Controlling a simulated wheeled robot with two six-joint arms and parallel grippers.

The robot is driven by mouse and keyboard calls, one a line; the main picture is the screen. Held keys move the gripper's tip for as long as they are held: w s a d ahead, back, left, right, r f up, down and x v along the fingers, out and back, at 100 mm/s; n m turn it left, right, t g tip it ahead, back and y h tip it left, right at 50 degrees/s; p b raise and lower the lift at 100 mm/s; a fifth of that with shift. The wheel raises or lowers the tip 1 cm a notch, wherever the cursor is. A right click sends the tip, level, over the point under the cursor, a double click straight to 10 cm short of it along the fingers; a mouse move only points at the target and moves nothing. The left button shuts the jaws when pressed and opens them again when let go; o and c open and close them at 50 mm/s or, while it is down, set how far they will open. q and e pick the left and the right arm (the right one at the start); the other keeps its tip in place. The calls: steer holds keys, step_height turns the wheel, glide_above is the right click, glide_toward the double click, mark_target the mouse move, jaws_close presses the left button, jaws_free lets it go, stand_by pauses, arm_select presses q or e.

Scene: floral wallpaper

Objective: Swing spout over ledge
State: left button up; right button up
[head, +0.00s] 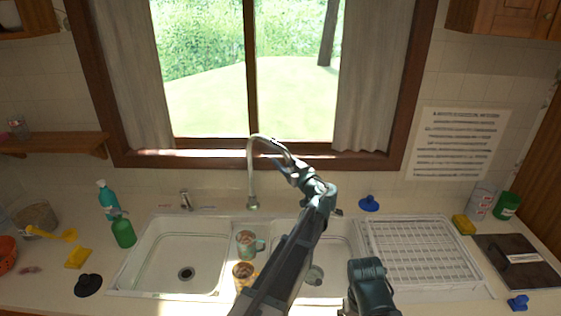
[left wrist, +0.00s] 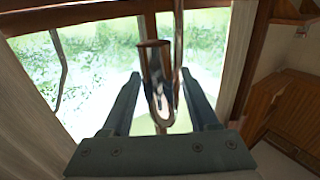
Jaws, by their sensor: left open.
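The silver spout (head: 250,165) rises behind the sink in a tall arch in front of the window. Gaps show on both sides of the tube.
A green mug (head: 246,243) and an amber mug (head: 243,273) stand on the divider. The left basin (head: 180,255) looks empty. A white drying rack (head: 420,250) is at right. Bottles (head: 108,198) stand at left.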

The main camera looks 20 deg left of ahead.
arm_select(q)
jaws_close()
stand_by(1.4)
